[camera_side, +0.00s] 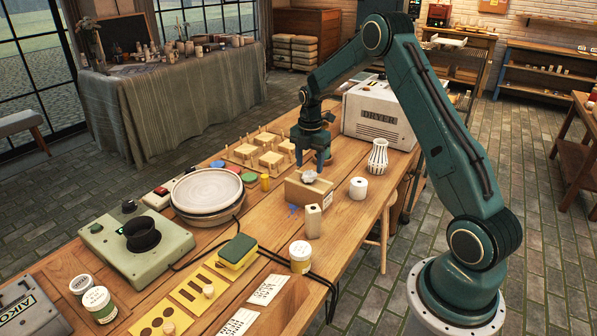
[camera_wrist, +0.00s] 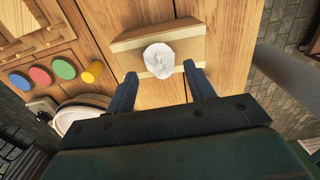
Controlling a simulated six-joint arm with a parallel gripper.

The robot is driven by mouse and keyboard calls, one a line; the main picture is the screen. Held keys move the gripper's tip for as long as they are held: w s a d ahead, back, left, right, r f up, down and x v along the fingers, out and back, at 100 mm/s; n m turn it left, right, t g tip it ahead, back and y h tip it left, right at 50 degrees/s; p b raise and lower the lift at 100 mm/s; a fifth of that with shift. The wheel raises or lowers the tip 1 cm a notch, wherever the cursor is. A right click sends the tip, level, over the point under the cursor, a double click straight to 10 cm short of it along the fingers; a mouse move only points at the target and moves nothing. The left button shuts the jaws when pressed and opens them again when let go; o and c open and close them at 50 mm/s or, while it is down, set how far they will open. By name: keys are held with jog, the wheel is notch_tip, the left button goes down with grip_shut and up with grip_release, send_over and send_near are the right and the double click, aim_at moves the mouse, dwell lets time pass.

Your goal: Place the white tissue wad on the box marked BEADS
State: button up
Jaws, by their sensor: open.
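The white tissue wad (camera_side: 309,177) rests on top of a small cardboard-coloured box (camera_side: 308,193) on the wooden table. Marks on the box's side are too small to read. In the wrist view, the wad (camera_wrist: 159,60) lies on the box (camera_wrist: 128,45) near its edge. My gripper (camera_side: 313,160) is just above and behind the wad in the side view. In the wrist view, its two fingers (camera_wrist: 161,80) are spread wide and empty, one on each side below the wad, not touching it.
A white roll (camera_side: 358,188), a striped vase (camera_side: 378,157) and a pale upright block (camera_side: 313,221) stand near the box. The grey DRYER (camera_side: 379,113) is behind.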

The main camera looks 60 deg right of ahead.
aim_at(309, 172)
notch_tip(309, 172, up, 8)
jog(key=shift+r, duration=0.2)
dwell(0.7)
jog(key=s+a+r+m+t, duration=0.3)
jog(key=s+a+r+m, duration=0.6)
jog(key=a+r, duration=0.55)
jog(key=s+a+m+t, duration=0.1)
jog(key=s+a+m, duration=0.3)
jog(key=s, duration=0.5)
jog(key=s+a+m+t, duration=0.1)
jog(key=s+a+m, duration=0.4)
jog(key=s, duration=0.5)
jog(key=shift+a+f+t, duration=0.15)
jog(key=shift+a+t, duration=0.15)
jog(key=shift+a, duration=0.45)
